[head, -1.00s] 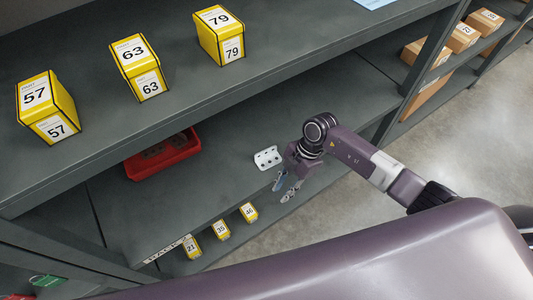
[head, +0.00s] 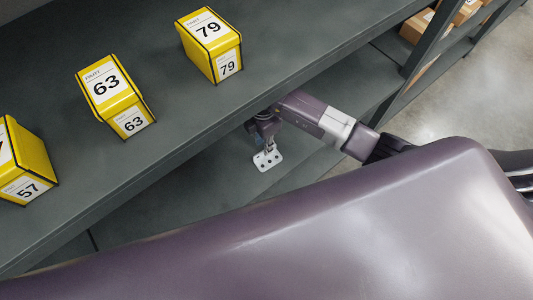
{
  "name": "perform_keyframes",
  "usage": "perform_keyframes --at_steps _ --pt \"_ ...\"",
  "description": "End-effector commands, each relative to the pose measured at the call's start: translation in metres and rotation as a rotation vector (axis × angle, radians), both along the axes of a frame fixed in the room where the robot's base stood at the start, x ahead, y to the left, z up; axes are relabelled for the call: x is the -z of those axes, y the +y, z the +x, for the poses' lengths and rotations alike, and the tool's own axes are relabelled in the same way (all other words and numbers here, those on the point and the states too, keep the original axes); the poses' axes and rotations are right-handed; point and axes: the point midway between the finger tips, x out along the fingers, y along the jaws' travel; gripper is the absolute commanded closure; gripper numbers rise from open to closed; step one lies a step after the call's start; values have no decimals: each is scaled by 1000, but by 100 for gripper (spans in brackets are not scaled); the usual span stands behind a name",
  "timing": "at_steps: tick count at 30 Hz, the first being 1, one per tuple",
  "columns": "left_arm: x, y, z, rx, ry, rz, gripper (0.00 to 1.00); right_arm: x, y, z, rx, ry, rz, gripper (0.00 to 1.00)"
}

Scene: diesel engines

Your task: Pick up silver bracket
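The silver bracket (head: 266,161), a small pale plate with dark holes, is on the lower shelf board (head: 205,185), under the edge of the upper shelf. My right gripper (head: 268,147) points down at the bracket, with its fingertips at the plate's far part. The fingers cover some of the bracket. They are too small here to tell whether they are shut on it or only beside it. My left gripper is not in view.
The upper shelf (head: 130,125) overhangs close to my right arm. On it stand yellow boxes marked 57 (head: 25,165), 63 (head: 115,95) and 79 (head: 212,45). A dark shelf post (head: 428,45) and cardboard boxes (head: 418,25) are to the right.

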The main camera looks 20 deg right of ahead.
Motion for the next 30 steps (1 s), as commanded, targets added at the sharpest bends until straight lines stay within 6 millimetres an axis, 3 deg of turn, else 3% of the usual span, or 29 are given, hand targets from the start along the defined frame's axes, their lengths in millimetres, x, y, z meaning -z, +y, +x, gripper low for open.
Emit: perform_keyframes --at_steps 4,10,17,24,30 --pt "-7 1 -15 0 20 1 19 22 -3 -6 1 5 0 76" --pt "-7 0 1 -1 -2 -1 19 43 -3 -4 -1 0 1 76" --pt "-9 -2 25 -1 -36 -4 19 45 -3 -4 -1 0 1 76" --pt "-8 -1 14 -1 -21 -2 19 45 -3 -4 -1 0 1 100" --pt "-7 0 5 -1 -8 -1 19 45 -3 -4 -1 0 1 100"
